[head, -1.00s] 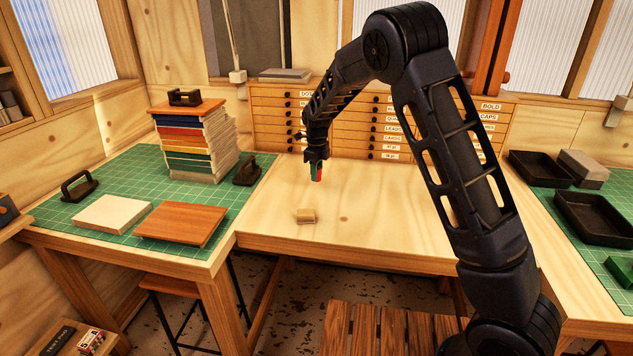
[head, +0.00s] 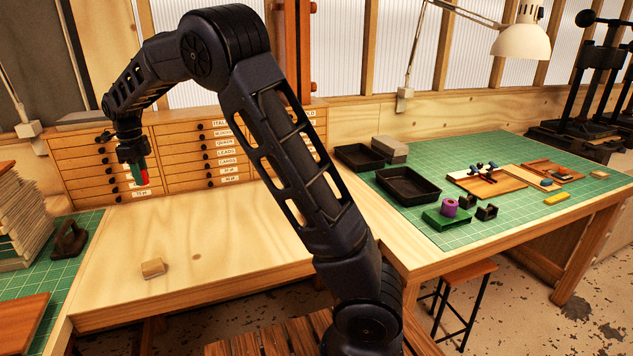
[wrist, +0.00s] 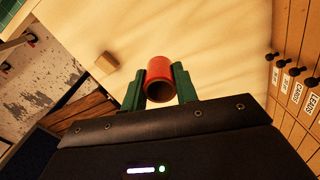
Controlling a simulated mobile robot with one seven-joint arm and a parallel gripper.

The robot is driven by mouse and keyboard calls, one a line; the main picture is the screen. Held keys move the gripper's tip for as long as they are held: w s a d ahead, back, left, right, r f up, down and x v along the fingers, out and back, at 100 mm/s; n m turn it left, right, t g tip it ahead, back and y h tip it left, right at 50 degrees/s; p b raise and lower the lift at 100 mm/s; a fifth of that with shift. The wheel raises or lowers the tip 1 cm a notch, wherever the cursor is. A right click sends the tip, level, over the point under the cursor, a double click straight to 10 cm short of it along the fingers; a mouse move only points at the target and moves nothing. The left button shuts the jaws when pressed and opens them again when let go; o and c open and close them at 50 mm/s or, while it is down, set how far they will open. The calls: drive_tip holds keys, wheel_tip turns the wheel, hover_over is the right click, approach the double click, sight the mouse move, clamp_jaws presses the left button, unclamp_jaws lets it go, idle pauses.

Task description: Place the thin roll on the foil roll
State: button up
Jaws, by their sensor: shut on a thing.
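A short red hollow roll (wrist: 159,78), likely the thin roll, is held between the green fingers of my gripper (wrist: 159,90). In the head view, my gripper (head: 142,177) hangs above the bare wooden middle table at left, and only a sliver of red (head: 146,175) shows between its fingers. A short purple roll (head: 449,208), likely the foil roll, stands upright on a green holder (head: 446,219) on the right-hand table. It is far to the right of my gripper and apart from it.
A small wooden block (head: 152,267) lies on the middle table (head: 215,235). On the right table's green mat (head: 500,235) are black trays (head: 408,184), small black pieces (head: 487,212), wooden boards and a yellow piece (head: 557,198). A lamp (head: 521,42) overhangs it. Drawers (head: 90,165) stand behind my gripper.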

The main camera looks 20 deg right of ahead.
drive_tip(key=w+d+r+m, duration=0.15)
drive_tip(key=w+d, duration=0.25)
drive_tip(key=d, duration=0.5)
drive_tip(key=w+d+m, duration=0.2)
drive_tip(key=w+d, duration=0.1)
drive_tip(key=d, duration=0.6)
drive_tip(key=w+d+r+m, duration=0.1)
drive_tip(key=w+d, duration=0.3)
drive_tip(key=d, duration=0.5)
drive_tip(key=s+d+r+m, duration=0.1)
drive_tip(key=d+m, duration=0.1)
drive_tip(key=d, duration=1.2)
drive_tip(key=s+d+r+m, duration=0.1)
drive_tip(key=d+r+m, duration=0.15)
drive_tip(key=d, duration=1.15)
drive_tip(key=r+m, duration=0.2)
drive_tip(key=m, duration=0.9)
hover_over(451, 202)
wheel_tip(451, 202, down, 20)
drive_tip(key=shift+w+r, duration=0.1)
drive_tip(key=shift+r, duration=0.15)
drive_tip(key=shift+f, duration=0.15)
